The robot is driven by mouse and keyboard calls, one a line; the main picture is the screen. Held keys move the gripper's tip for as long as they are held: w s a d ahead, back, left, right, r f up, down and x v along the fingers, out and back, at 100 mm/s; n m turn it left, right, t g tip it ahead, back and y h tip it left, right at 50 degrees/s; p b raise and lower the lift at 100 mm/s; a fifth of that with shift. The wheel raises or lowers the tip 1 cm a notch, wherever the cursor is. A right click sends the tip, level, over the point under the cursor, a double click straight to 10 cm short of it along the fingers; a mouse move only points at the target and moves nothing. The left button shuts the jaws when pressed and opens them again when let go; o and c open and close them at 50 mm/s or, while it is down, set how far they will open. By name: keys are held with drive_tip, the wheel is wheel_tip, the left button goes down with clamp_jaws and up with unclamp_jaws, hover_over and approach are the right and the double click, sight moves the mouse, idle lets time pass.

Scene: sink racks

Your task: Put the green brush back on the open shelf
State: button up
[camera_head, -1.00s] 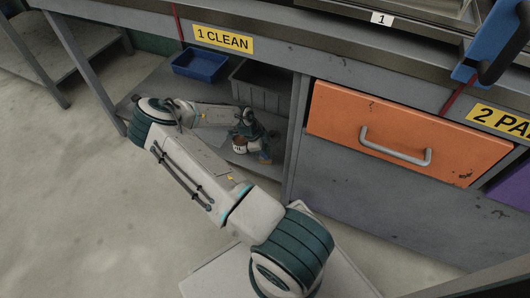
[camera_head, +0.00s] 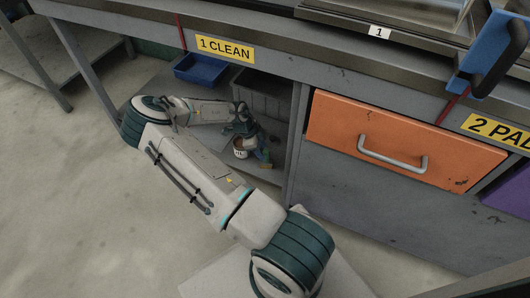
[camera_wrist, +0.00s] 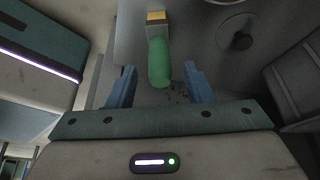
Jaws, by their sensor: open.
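The green brush (camera_wrist: 160,62) shows in the wrist view, its green handle toward me and its grey collar and yellow-orange end pointing away. It lies on the grey surface of the open shelf (camera_head: 210,138) under the "1 CLEAN" counter. My gripper (camera_wrist: 160,70) is open, with one blue finger on each side of the handle's near end and a gap on both sides. In the head view my gripper (camera_head: 247,131) is inside the shelf bay. The brush is small and partly hidden there.
A blue tray (camera_head: 200,68) and a grey bin (camera_head: 262,95) sit behind. A shelf post (camera_head: 297,135) and an orange drawer (camera_head: 400,145) stand to the right.

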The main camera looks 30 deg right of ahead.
drive_tip(key=p+v, duration=0.2)
drive_tip(key=v, duration=0.5)
drive_tip(key=shift+r, duration=0.2)
